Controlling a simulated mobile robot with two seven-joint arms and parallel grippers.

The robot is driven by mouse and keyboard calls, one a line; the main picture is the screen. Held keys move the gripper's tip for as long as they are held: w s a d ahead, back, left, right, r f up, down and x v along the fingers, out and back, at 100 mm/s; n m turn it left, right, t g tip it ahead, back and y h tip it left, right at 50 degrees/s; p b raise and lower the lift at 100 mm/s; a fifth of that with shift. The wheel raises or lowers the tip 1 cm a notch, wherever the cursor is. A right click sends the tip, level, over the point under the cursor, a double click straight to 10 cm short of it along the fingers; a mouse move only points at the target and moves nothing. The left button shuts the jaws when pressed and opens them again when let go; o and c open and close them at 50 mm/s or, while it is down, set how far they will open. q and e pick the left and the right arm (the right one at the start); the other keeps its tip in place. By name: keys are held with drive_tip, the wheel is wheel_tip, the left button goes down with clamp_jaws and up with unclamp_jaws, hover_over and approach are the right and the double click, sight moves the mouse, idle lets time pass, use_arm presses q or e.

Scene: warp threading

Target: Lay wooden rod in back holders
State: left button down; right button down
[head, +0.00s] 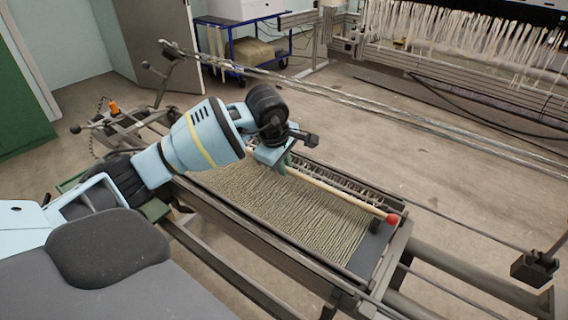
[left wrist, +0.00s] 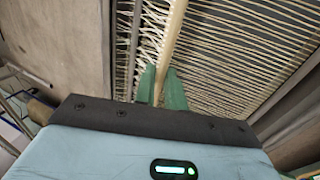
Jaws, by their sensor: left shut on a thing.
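The wooden rod (head: 340,193) is a pale stick with a red knob (head: 392,219) at its right end. It stretches over the threads, near the far long side of the loom frame. My left gripper (head: 285,165) is shut on the rod toward its left part. In the left wrist view the green fingers (left wrist: 162,88) close around the rod (left wrist: 172,40). The rod's left end is hidden behind my gripper and arm. I cannot clearly make out the back holders or whether the rod touches them. My right gripper is not in view.
Cream warp threads (head: 280,210) fill the loom frame (head: 250,280) below the rod. A long metal bar (head: 400,115) crosses behind it. A blue cart (head: 245,45) and another threaded machine (head: 450,40) stand at the back. Open floor (head: 450,170) lies beyond the frame.

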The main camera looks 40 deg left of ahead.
use_arm(q)
drive_tip(key=shift+f, duration=0.45)
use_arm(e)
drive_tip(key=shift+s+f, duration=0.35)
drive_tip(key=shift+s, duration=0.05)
use_arm(q)
drive_tip(key=c, duration=1.5)
unclamp_jaws()
drive_tip(key=shift+o, duration=0.6)
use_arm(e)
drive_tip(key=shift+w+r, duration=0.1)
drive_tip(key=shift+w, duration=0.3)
use_arm(q)
drive_tip(key=v, duration=0.8)
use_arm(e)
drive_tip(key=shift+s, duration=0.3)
use_arm(q)
drive_tip(key=shift+f, duration=0.1)
drive_tip(key=shift+s, duration=0.1)
